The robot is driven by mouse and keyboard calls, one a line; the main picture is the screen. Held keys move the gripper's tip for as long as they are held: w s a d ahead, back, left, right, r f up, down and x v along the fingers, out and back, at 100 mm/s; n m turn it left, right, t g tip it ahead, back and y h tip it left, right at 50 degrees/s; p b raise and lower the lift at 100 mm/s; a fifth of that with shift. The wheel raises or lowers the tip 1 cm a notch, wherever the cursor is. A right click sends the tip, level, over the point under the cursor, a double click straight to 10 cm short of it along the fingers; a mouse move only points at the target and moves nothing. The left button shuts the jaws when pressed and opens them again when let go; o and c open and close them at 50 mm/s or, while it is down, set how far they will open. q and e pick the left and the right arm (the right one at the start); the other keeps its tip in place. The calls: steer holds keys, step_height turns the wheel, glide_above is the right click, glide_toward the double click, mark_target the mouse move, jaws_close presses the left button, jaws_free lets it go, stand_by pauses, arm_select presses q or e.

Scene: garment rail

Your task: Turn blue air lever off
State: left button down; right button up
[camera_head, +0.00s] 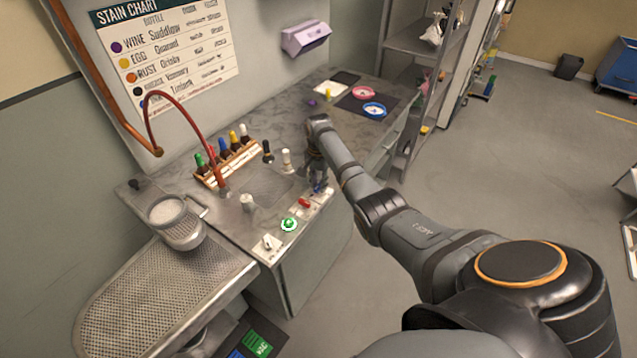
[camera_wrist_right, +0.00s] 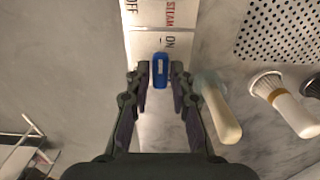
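The blue lever (camera_head: 319,188) sits on the front edge of the counter, at the far end of a row of controls. In the right wrist view the blue lever (camera_wrist_right: 160,70) stands between my right fingertips, on a pale label strip (camera_wrist_right: 147,45) that reads OFF, STEAM and ON. My right gripper (camera_head: 317,178) reaches down over it, and its fingers (camera_wrist_right: 160,73) are apart on either side with a small gap to each. In the head view the gripper partly hides the lever. My left gripper is not in view.
A bottle rack (camera_head: 229,165) and red hose (camera_head: 190,110) are behind. Open floor lies right of the counter.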

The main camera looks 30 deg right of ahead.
steer(key=shift+c, duration=1.2)
jaws_close()
steer(key=shift+r+n+p, duration=0.2)
steer(key=shift+n+p, duration=0.8)
steer(key=shift+n, duration=0.4)
steer(key=n+p, duration=0.1)
steer(key=n, duration=0.2)
steer(key=shift+n, duration=0.3)
steer(key=n+p, duration=0.1)
steer(key=n, duration=0.4)
steer(key=shift+f+p, duration=0.1)
steer(key=shift+p, duration=0.2)
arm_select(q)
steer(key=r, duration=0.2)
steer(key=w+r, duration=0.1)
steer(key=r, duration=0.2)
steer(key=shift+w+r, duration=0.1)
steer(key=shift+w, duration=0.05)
arm_select(e)
steer(key=n, duration=0.6)
steer(key=shift+w, duration=0.1)
steer(key=shift+n, duration=0.4)
steer(key=o, duration=0.8)
jaws_free()
steer(key=shift+c, duration=0.2)
